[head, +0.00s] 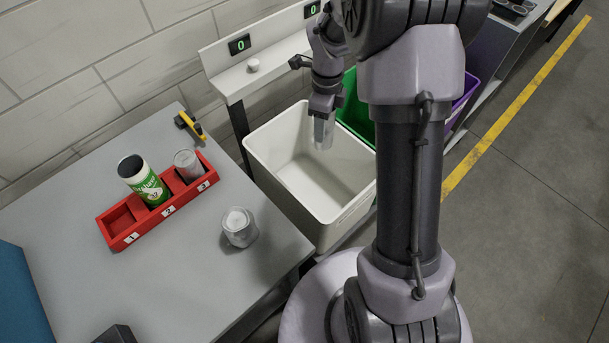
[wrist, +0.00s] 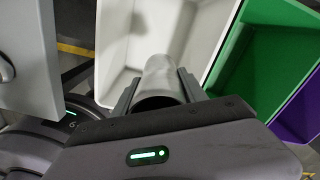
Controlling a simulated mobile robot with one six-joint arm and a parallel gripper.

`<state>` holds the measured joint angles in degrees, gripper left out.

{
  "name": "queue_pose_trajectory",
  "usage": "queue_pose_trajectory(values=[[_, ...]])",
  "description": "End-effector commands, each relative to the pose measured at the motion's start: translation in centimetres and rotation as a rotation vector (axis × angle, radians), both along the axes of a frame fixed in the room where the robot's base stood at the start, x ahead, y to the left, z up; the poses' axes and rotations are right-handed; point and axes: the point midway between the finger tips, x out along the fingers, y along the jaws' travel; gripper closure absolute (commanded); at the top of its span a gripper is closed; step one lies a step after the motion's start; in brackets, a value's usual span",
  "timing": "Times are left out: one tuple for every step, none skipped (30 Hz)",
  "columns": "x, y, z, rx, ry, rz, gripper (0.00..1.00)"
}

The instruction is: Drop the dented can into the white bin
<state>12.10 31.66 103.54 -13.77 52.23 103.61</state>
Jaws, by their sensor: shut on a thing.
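My gripper (head: 323,110) points down over the white bin (head: 345,182) and is shut on a plain silver can (head: 324,133). The can hangs upright over the bin's opening, near its back part. In the wrist view the can (wrist: 168,75) sits between the two fingers, with the white bin (wrist: 115,40) beyond it. No dent can be made out on the held can. The visible inside of the bin looks empty.
A green bin (head: 357,112) and a purple bin (head: 463,100) stand beside the white one.

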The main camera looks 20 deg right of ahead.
Motion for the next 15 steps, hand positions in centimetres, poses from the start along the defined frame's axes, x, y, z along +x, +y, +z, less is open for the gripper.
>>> queue_pose_trajectory(values=[[0.1,-0.1,-0.3,0.0,0.0,-0.004,0.87],[0.1,-0.1,-0.5,0.0,0.0,-0.005,0.87],[0.1,-0.1,-0.8,0.0,0.0,-0.005,0.87],[0.1,-0.1,-1.1,0.0,0.0,-0.005,0.87],[0.1,-0.1,-1.5,0.001,0.001,-0.004,0.87],[0.0,-0.1,-2.1,0.001,0.001,-0.004,0.87],[0.0,0.0,-2.6,0.0,0.002,-0.004,0.87],[0.0,0.0,-3.1,0.0,0.002,-0.004,0.87],[0.0,0.0,-3.7,0.0,0.002,-0.004,0.87],[0.0,0.0,-4.2,0.001,0.001,-0.004,0.87],[0.0,-0.1,-4.7,0.001,0.001,-0.004,0.87],[0.0,-0.1,-5.3,0.0,0.0,-0.004,0.87],[0.0,-0.1,-5.7,0.001,0.001,-0.004,0.87],[0.0,0.0,-5.9,0.001,0.001,-0.004,0.87],[0.0,0.0,-6.2,0.0,0.001,-0.004,0.87]])
